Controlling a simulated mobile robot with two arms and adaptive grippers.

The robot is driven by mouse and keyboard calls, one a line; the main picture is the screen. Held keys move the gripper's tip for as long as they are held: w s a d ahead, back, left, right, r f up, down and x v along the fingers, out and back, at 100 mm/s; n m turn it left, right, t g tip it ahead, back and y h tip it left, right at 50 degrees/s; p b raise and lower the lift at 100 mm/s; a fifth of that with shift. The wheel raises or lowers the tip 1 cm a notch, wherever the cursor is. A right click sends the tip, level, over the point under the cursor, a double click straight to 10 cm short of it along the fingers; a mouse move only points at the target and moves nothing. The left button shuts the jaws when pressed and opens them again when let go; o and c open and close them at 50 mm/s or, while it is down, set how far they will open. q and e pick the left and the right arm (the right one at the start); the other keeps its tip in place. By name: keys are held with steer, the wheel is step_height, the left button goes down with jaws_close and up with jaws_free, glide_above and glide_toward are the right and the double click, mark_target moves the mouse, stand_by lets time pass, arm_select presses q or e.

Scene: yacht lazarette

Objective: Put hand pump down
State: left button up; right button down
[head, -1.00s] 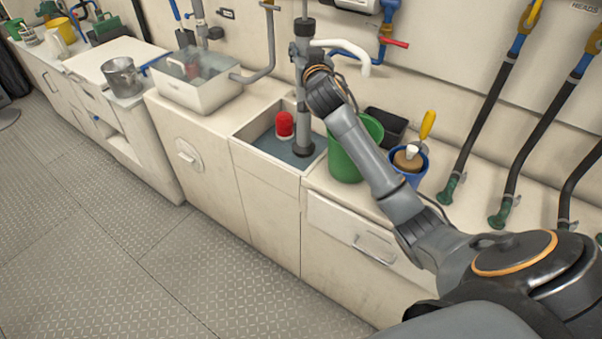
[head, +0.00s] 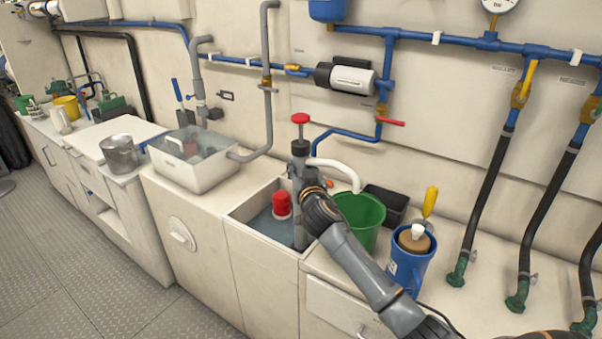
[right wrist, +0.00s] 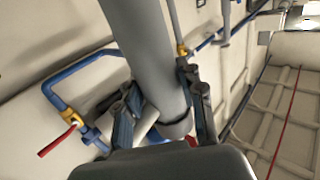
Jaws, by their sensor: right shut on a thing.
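The hand pump (head: 299,166) is a grey upright tube with a red T-handle on top and a white spout curving right. It stands in or over the sink basin (head: 238,222) in the counter; its lower end is hidden behind the basin's front wall and my arm. My right gripper (head: 306,190) is shut on the pump's tube below the spout. In the right wrist view, the gripper's fingers (right wrist: 163,108) lie on both sides of the grey tube (right wrist: 148,50). My left gripper is out of view.
A red-topped object (head: 281,205) is in the basin, left of the pump. A green bucket (head: 362,228), a black bin (head: 388,204) and a blue jug (head: 407,265) with tools stand close on the right. A white tub (head: 195,172) is left. Hoses and pipes line the wall.

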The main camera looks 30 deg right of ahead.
steer(key=shift+f, duration=0.4)
steer(key=c, duration=0.8)
jaws_free()
steer(key=shift+f, duration=0.15)
steer(key=b+v, duration=0.1)
steer(key=v, duration=1.1)
